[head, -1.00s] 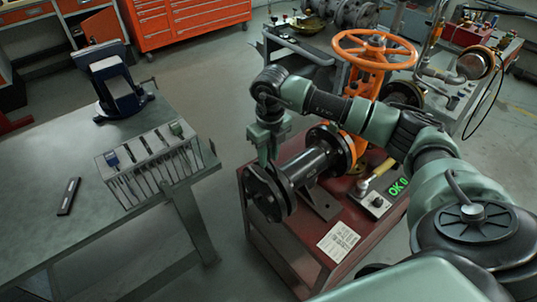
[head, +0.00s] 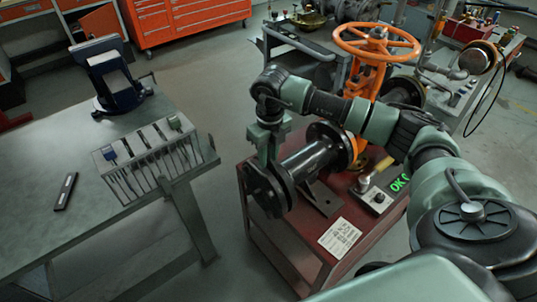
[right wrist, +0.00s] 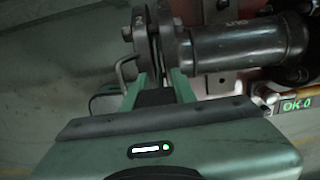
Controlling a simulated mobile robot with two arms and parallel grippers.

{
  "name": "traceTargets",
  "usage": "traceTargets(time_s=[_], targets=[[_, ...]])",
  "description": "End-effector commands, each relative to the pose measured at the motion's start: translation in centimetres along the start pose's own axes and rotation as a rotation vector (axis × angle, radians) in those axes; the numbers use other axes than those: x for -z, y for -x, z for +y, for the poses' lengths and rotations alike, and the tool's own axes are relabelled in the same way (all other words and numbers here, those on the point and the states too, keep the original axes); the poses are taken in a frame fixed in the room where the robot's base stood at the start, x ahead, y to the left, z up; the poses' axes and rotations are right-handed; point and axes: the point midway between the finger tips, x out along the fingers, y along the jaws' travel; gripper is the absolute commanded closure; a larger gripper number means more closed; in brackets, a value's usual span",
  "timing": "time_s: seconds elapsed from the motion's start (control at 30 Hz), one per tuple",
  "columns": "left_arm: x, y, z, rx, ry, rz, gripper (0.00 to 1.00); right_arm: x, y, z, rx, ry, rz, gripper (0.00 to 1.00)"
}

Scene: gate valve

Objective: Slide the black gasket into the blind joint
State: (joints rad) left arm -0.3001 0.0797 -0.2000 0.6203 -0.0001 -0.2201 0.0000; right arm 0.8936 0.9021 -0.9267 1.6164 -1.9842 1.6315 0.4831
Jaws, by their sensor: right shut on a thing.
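The blind joint (head: 263,194) is a pair of dark round flanges at the near end of a black pipe, with a narrow gap between them. My right gripper (head: 268,158) points down from above onto this joint. In the right wrist view its two green fingers (right wrist: 161,82) reach to the rim of the flanges. The black gasket (right wrist: 156,42) shows as a thin dark edge between the flanges, in line with the fingers, which are shut on it. Its lower part is hidden by the flanges, so how deep it sits cannot be told. My left gripper is not in view.
The black pipe (head: 308,158) runs from the joint to an orange valve with a handwheel (head: 378,42) on a red stand (head: 285,245). A control box (head: 372,198) shows green "OK 0". A grey workbench (head: 110,215) with a tool rack (head: 150,158) stands left, across open floor.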

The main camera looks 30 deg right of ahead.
Motion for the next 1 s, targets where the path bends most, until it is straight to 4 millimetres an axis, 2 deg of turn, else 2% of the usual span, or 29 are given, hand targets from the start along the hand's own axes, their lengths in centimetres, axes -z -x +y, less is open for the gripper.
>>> traceTargets(time_s=[0.5,0.53,0.6,0.63,1.0], targets=[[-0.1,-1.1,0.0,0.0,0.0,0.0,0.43,0.1,-1.4,0.0,0.0,0.0,0.0,1.0],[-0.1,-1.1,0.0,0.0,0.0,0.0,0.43,0.1,-1.4,0.0,0.0,0.0,0.0,0.71],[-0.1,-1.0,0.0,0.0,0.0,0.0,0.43,0.1,-1.3,0.0,0.0,0.0,0.0,0.51],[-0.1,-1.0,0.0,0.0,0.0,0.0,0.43,0.1,-1.3,0.0,0.0,0.0,0.0,0.48],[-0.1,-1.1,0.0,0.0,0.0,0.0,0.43,0.0,-1.1,0.0,0.001,0.0,0.0,0.48]])
